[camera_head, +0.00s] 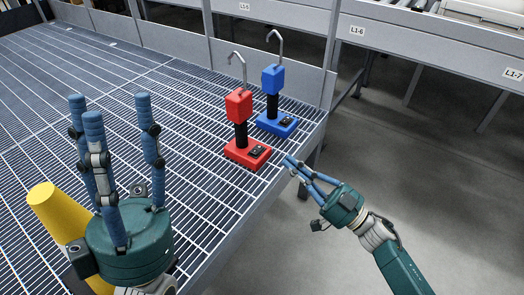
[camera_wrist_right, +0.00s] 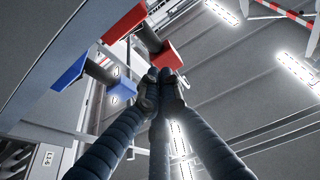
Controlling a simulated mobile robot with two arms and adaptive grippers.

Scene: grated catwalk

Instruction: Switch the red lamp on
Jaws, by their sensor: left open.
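The red lamp (camera_head: 240,107) stands upright on the grated surface near its front right edge. It has a red base (camera_head: 239,159), a black stem, a red head and a bent hook on top. A small dark switch (camera_head: 258,151) sits on the base. My right gripper (camera_head: 288,161) is just right of the base at the platform edge, fingers drawn together with nothing visible between them. In the right wrist view the closed fingers (camera_wrist_right: 166,74) point toward the red lamp (camera_wrist_right: 169,55); contact is not visible. My left gripper (camera_head: 107,104) is open and empty, fingers up.
A blue lamp (camera_head: 272,79) of the same shape stands just behind the red one. A yellow cone-like object (camera_head: 52,207) is behind my left gripper. A low metal wall (camera_head: 300,84) borders the back. The grating (camera_head: 190,90) left of the lamps is clear.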

